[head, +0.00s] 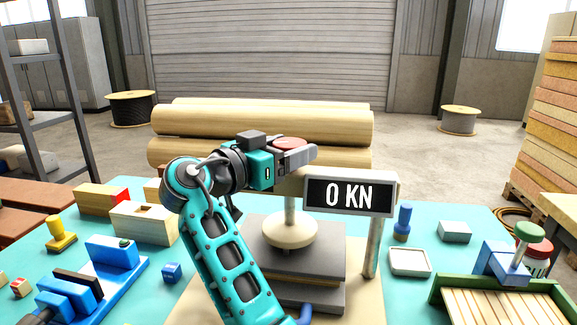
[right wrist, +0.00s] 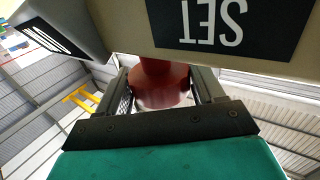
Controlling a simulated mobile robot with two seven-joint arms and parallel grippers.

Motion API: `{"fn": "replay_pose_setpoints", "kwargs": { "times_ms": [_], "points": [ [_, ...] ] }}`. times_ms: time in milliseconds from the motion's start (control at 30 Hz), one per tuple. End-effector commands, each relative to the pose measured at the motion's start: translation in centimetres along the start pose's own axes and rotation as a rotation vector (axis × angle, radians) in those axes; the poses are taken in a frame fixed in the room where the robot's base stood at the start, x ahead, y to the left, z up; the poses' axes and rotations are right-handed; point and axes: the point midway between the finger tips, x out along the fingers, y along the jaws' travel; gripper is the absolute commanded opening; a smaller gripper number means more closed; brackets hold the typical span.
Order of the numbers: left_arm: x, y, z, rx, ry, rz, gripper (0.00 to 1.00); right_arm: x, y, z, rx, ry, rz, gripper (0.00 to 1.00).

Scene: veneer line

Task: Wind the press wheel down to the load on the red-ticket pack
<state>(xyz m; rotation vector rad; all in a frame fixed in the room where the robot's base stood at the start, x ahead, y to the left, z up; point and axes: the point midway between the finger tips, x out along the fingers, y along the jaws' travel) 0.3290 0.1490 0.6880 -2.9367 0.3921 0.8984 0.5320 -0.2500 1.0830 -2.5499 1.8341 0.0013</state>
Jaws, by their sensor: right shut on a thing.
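The press stands on the bench, with a round pale foot (head: 290,232) on its spindle above a grey block (head: 318,262). Its display (head: 349,196) reads 0 KN. The red press wheel (head: 290,143) is at the top of the press. My right gripper (head: 297,156) is shut on it. In the right wrist view the red wheel (right wrist: 160,88) sits between both fingers, beside a panel lettered SET (right wrist: 213,22). I cannot make out a red ticket on a pack under the foot; my right arm hides part of the press base. My left gripper is not in view.
Wooden boxes (head: 143,222) and a blue clamp-like fixture (head: 95,280) are left of my arm. A white dish (head: 409,262), a blue weight-like piece (head: 403,222) and a green-rimmed slatted tray (head: 440,293) are to the right. Large logs (head: 260,125) lie behind the press.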

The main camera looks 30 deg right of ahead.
Motion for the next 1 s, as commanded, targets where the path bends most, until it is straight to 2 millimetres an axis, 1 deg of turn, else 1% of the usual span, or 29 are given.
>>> {"fn": "replay_pose_setpoints", "kwargs": {
  "times_ms": [33,200,433,667,1000],
  "points": [
    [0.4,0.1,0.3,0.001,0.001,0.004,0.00,0.0,-0.1,0.3,-0.001,0.002,0.038,0.37],
    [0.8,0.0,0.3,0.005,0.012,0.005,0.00,0.0,-0.1,0.1,-0.001,0.002,0.160,0.37],
    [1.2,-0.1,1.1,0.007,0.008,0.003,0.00,0.1,-0.1,0.0,0.000,0.002,0.270,0.37],
    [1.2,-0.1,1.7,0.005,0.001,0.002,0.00,0.1,-0.1,0.0,0.000,0.001,0.319,0.37],
    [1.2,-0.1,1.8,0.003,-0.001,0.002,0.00,0.1,-0.1,-0.1,-0.001,0.002,0.327,0.37]
  ]
}}
